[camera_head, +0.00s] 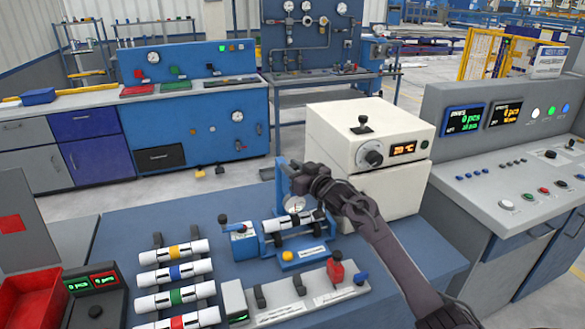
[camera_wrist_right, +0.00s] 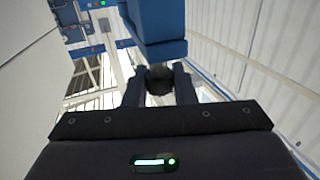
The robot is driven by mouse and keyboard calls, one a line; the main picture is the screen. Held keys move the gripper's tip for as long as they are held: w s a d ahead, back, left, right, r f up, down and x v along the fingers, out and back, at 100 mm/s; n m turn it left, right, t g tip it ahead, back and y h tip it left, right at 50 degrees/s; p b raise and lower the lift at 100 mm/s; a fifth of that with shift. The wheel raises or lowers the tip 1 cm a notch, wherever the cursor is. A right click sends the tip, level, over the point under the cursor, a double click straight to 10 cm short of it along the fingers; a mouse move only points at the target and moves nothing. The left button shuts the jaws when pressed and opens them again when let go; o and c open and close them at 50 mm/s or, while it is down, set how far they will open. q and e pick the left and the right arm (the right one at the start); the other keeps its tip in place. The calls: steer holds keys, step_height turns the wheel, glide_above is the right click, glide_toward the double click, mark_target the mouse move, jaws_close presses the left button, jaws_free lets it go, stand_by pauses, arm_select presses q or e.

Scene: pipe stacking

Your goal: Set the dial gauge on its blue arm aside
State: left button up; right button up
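The dial gauge (camera_head: 296,203) has a round white face and hangs by a blue arm (camera_head: 282,183) above the pipe clamp fixture (camera_head: 290,240). My right gripper (camera_head: 300,184) is at the upper part of the blue arm and partly hides it. In the right wrist view, my two fingers (camera_wrist_right: 159,85) stand on either side of a dark round knob (camera_wrist_right: 160,78), under a large blue block (camera_wrist_right: 157,22). Whether they press on the knob cannot be told. My left gripper is not in view.
Striped white pipes (camera_head: 175,272) lie in a rack at the left of the blue table (camera_head: 130,225). A cream box with a dial (camera_head: 370,150) stands close behind my right arm. A red bin (camera_head: 25,300) and a control console (camera_head: 510,190) flank the table.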

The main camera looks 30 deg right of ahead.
jaws_close()
